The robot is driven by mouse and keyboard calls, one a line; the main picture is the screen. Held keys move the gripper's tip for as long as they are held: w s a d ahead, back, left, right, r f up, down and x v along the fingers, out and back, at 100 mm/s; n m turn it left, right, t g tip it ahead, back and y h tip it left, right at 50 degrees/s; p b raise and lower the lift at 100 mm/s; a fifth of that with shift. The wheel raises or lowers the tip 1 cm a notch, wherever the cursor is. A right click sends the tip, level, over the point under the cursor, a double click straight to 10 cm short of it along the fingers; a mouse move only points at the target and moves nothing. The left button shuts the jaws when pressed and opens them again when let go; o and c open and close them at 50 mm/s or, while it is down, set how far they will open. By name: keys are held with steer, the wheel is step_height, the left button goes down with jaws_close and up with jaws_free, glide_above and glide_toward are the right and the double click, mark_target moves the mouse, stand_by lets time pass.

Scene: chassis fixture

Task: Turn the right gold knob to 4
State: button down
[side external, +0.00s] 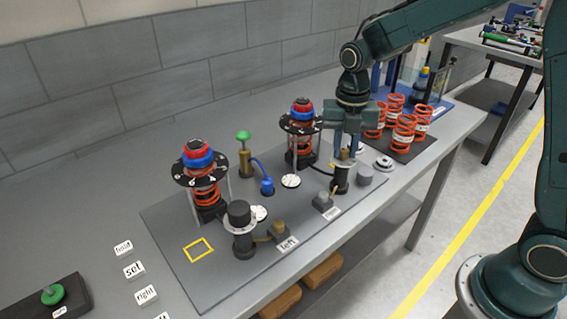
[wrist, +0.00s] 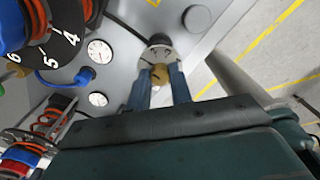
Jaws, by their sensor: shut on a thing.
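The right gold knob (wrist: 161,73) sits on top of a dark post with a light dial collar (wrist: 158,54). In the side view the gold knob (side external: 345,154) shows between my fingers, above the dark post (side external: 340,180) near the "right" label (side external: 332,213). My gripper (side external: 346,152) points down with its two fingers closed on either side of the knob. In the wrist view my blue fingertips (wrist: 160,76) touch the knob. The collar carries dark marks, but they are too small and partly covered to read the setting.
Two spring towers (side external: 202,172) (side external: 301,125) with red and blue tops stand behind the posts. A black-capped post (side external: 239,215) stands at left by the "left" label (side external: 288,244). A green-topped post (side external: 244,145) and orange springs (side external: 404,132) stand farther back. The plate's front left is clear.

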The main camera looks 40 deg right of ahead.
steer(key=m, duration=1.2)
steer(key=shift+m, duration=2.5)
steer(key=shift+m, duration=3.3)
steer(key=c, duration=1.4)
jaws_free()
